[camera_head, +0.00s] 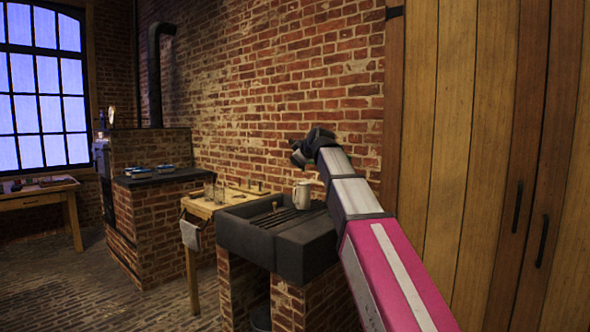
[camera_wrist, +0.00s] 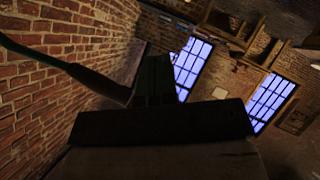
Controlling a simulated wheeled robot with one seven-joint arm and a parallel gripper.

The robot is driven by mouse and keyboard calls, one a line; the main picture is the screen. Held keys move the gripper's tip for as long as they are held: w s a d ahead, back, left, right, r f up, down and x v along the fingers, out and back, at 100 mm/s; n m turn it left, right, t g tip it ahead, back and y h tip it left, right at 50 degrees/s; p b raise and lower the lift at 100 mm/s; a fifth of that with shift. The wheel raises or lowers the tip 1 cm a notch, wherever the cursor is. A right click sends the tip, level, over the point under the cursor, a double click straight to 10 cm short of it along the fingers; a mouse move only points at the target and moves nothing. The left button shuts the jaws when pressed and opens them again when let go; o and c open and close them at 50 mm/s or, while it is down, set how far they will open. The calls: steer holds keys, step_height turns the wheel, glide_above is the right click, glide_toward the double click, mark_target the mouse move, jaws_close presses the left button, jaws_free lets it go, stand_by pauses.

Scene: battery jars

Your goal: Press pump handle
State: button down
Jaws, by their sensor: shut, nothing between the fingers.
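My gripper (camera_head: 299,157) is shut and empty, out in front of the brick wall above the stone sink in the head view. In the wrist view its shut fingers (camera_wrist: 156,78) rise as a dark shape above the dark hand. A dark green curved bar (camera_wrist: 90,78), which looks like the pump handle, comes in from the left edge and bends down to the left side of the fingers. I cannot tell whether it touches them. In the head view I cannot make out the pump or its handle; my arm may hide them.
A dark stone sink (camera_head: 262,238) on brick supports holds a pale jug (camera_head: 303,194). A wooden table (camera_head: 200,209) with glasses and a cloth stands left of it, then a brick stove (camera_head: 150,215). Tall wooden doors (camera_head: 480,150) stand close on the right. Floor at left is clear.

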steer(key=v, duration=0.7)
steer(key=shift+s+r, duration=0.15)
steer(key=shift+r, duration=0.05)
